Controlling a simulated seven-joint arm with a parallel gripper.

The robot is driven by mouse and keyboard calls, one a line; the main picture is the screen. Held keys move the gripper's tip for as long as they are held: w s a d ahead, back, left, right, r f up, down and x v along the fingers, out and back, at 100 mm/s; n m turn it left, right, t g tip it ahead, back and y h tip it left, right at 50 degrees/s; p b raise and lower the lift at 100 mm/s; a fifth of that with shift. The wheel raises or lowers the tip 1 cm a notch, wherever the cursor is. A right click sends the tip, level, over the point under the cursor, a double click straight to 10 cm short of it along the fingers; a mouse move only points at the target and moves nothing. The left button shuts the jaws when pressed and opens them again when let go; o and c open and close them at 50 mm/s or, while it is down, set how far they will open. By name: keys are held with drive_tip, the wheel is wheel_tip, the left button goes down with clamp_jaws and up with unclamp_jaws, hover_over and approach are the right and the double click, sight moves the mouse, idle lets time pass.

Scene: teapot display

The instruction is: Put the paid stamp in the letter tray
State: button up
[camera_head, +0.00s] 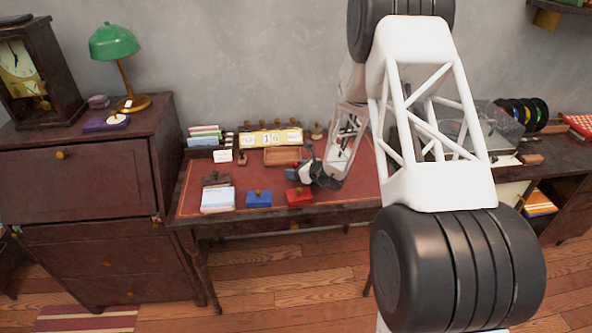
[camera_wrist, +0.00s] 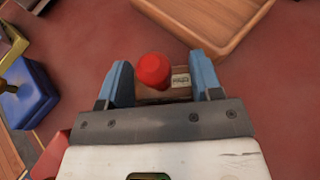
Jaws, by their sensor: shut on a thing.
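My gripper (camera_wrist: 163,82) is shut on a stamp (camera_wrist: 152,71) with a round red knob and a wooden base. A small pale label shows on the base; its print is too small to read. The fingers grip it from both sides. In the head view my gripper (camera_head: 299,174) hangs over the red desk top, right of and nearer than a shallow wooden tray (camera_head: 283,163). The tray also shows in the wrist view (camera_wrist: 181,34), beyond the fingertips at the upper right. I take it for the letter tray. The visible part of its floor is empty.
A blue box (camera_head: 258,199) and a red box (camera_head: 299,196) stand at the desk's front edge. Left are a paper stack (camera_head: 217,200) and another stamp (camera_head: 241,158). A yellow calendar (camera_head: 270,138) stands behind the tray.

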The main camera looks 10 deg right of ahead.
drive_tip(key=o, duration=0.7)
drive_tip(key=shift+f, duration=0.1)
drive_tip(key=shift+c, duration=0.2)
drive_tip(key=shift+r, duration=0.2)
drive_tip(key=shift+v, duration=6.05)
drive_tip(key=shift+f, duration=0.1)
